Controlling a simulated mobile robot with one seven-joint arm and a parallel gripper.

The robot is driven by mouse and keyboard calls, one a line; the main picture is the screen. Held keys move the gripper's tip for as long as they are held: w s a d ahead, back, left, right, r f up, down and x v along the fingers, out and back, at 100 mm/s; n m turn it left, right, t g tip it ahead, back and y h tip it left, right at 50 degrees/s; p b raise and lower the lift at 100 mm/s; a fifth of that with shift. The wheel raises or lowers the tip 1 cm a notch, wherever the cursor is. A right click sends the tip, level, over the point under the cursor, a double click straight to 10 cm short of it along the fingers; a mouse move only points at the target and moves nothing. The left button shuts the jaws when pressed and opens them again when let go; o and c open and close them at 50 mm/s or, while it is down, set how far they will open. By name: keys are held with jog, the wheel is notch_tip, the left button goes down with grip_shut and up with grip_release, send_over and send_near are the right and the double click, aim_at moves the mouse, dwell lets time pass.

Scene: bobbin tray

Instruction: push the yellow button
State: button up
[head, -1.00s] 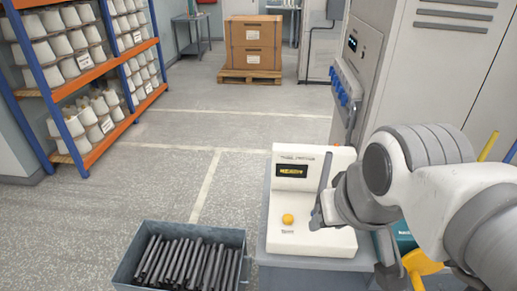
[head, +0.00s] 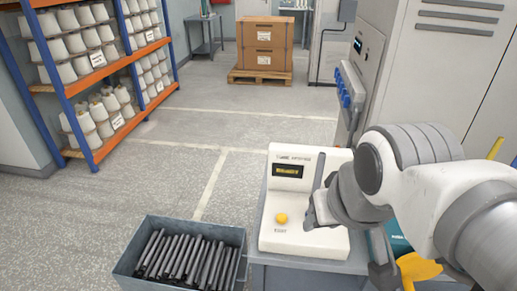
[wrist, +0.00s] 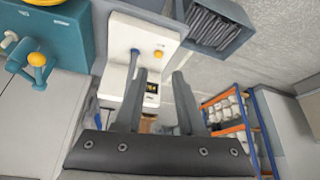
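The yellow button (head: 281,218) is a round knob low on the sloped face of a white console (head: 340,243). It also shows in the wrist view (wrist: 158,54), ahead of my fingers and apart from them. My gripper (head: 312,212) is just right of the button in the head view, over the console's right part. In the wrist view its two dark fingers (wrist: 160,78) stand apart with nothing between them. A small dark display (head: 288,171) with yellow characters sits above the button. Whether the gripper touches the console cannot be told.
A slim grey upright (head: 319,173) rises beside my gripper; a bluish stick (wrist: 133,65) shows on the console in the wrist view. A grey bin (head: 235,237) of dark rods stands left of the console. A teal housing (wrist: 68,35) with yellow knobs lies on the other side.

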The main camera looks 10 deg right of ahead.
jog(key=shift+a, duration=0.1)
grip_shut()
dwell(1.6)
